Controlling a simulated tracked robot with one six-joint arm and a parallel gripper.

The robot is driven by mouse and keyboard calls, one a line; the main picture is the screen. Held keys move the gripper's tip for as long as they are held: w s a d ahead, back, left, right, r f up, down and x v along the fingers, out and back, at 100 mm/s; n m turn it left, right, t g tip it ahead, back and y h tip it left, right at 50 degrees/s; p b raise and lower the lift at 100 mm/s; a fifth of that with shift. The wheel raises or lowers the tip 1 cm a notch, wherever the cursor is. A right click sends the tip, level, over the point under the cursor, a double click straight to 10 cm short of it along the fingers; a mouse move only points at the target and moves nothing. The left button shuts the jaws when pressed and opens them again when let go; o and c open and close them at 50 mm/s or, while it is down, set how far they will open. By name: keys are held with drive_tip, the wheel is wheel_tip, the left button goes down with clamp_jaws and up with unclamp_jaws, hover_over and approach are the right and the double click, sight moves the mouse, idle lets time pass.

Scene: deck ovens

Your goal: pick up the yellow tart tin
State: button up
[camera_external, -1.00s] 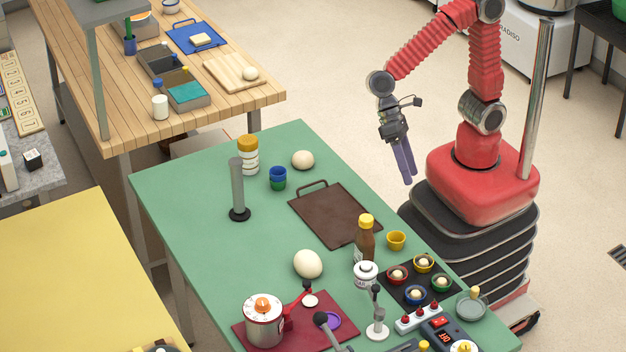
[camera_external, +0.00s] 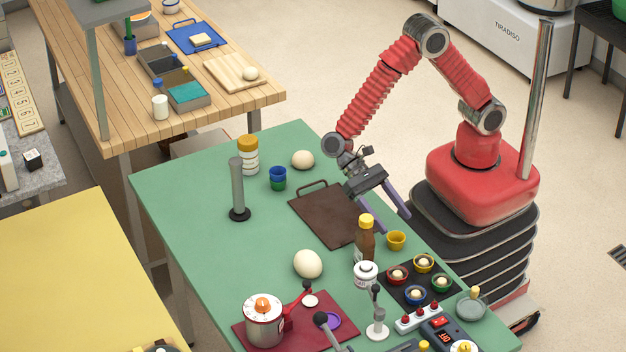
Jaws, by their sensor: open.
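An empty yellow tart tin (camera_external: 396,241) stands on the green table (camera_external: 215,190), right of a brown bottle with a yellow cap (camera_external: 365,240). A second yellow tin (camera_external: 424,263) with a pale ball in it sits on a dark tray (camera_external: 404,281). My gripper (camera_external: 393,222) is open and empty. Its two purple fingers are spread and point down to the lower right, and in the picture their tips show just above the empty yellow tin. I cannot tell their height above the table.
Red, blue and green tins (camera_external: 440,281) with pale balls share the dark tray. A white jar (camera_external: 366,274) stands below the bottle. A brown board (camera_external: 328,218) lies left of my gripper. The table's left middle is mostly clear.

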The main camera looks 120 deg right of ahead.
drive_tip(key=shift+a, duration=0.1)
approach(429, 269)
drive_tip(key=shift+s+f, duration=0.25)
drive_tip(key=shift+f, duration=0.1)
idle(0.3)
drive_tip(key=shift+x, duration=2.5)
drive_tip(key=shift+c, duration=0.6)
drive_tip(key=c, duration=1)
